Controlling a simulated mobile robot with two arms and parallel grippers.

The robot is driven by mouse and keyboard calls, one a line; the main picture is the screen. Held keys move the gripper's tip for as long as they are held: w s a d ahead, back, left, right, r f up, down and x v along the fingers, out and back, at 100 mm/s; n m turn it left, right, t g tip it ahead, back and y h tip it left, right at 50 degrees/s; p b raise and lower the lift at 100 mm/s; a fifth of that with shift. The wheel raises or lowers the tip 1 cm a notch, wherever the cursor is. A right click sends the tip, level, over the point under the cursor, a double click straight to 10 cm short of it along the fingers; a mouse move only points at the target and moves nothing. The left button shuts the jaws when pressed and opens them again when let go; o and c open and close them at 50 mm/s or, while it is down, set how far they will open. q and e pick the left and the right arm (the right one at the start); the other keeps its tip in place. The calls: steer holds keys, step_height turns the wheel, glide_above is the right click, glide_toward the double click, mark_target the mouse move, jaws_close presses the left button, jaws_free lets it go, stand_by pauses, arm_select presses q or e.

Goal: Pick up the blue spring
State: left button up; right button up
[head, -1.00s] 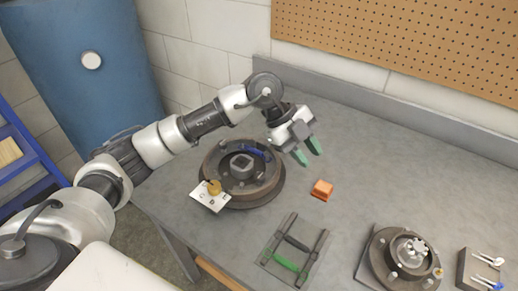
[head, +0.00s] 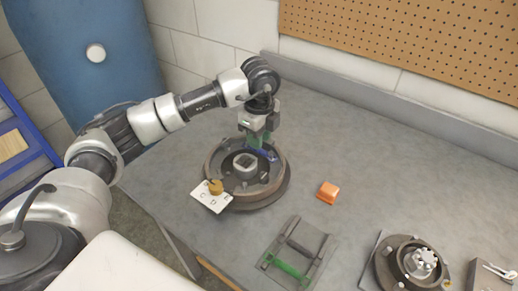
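The blue spring (head: 267,155) lies on the back right part of a round dark brake assembly (head: 283,192) on the grey table, partly hidden by my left gripper. My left gripper (head: 258,143), with green fingertips, points down right above the spring. Its fingers look apart, one on each side near the spring. Whether they touch it cannot be told. My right gripper is not in view.
A white lettered tag with a brass padlock (head: 215,187) lies at the assembly's front left edge. An orange block (head: 328,192) sits to the right. A tray (head: 318,272) with a green and a dark piece is in front. A second round assembly (head: 385,268) stands at the lower right.

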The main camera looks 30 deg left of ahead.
arm_select(q)
step_height(320, 180, down, 3)
steer(key=shift+a+f, duration=0.1)
steer(key=shift+f, duration=0.1)
steer(key=shift+c, duration=0.2)
jaws_close()
steer(key=shift+r, duration=0.15)
